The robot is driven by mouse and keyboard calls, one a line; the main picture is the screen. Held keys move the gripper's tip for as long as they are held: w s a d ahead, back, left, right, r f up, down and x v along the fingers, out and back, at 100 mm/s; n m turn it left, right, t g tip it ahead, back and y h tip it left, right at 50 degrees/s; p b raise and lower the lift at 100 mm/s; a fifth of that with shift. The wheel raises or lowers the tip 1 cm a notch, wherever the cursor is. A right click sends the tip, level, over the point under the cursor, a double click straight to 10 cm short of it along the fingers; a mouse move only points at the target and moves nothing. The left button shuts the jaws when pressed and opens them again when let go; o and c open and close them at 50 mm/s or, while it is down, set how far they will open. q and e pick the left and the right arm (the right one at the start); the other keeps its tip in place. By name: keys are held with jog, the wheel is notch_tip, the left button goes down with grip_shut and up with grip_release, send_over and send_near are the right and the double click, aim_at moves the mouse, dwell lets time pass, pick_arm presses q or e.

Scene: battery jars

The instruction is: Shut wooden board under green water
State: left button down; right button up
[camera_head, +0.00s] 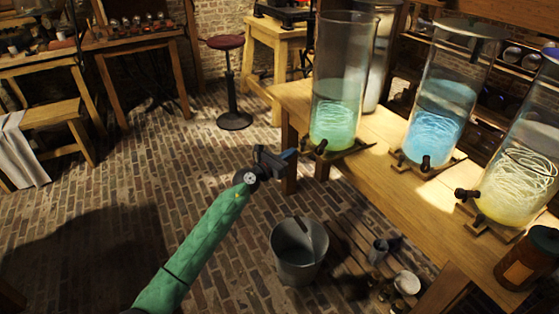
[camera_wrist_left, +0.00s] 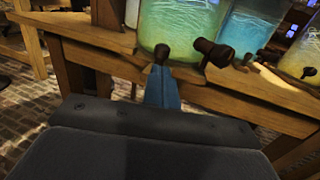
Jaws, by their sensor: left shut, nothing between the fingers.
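The tall glass jar of green water (camera_head: 335,112) stands at the near left end of the wooden table. A dark wooden board (camera_head: 352,152) lies under it, with a dark tap (camera_head: 321,146) at the jar's front. My left gripper (camera_head: 290,155) is shut and empty, just left of the tap and apart from it in the head view. In the left wrist view, the blue fingers (camera_wrist_left: 162,90) point up toward a dark knob (camera_wrist_left: 161,54) in front of the green jar (camera_wrist_left: 176,28). The fingertips appear close to the knob; contact cannot be told. My right gripper is out of view.
Jars of blue water (camera_head: 437,120) and yellowish water (camera_head: 515,185) stand further right on the table (camera_head: 395,185). A metal bucket (camera_head: 299,262) sits on the brick floor below.

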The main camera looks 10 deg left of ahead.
aim_at(316, 145)
pick_arm(q)
jog(key=shift+x, duration=1.3)
jog(key=shift+d, duration=0.1)
jog(key=shift+w+d, duration=0.15)
jog(key=shift+w, duration=0.05)
jog(key=w+d, duration=0.4)
jog(key=d, duration=0.1)
jog(key=w+d, duration=0.2)
jog(key=d, duration=0.1)
jog(key=shift+d+b, duration=0.25)
jog(key=shift+b, duration=0.15)
jog(key=w+d+b, duration=0.1)
jog(key=w+d, duration=0.1)
jog(key=d, duration=0.1)
jog(key=w+d+b, duration=0.1)
jog(key=w+d, duration=0.1)
jog(key=w+d+b, duration=0.1)
jog(key=w+d, duration=0.1)
jog(key=d, duration=0.1)
jog(key=shift+w+d, duration=0.2)
jog(key=shift+d, duration=0.1)
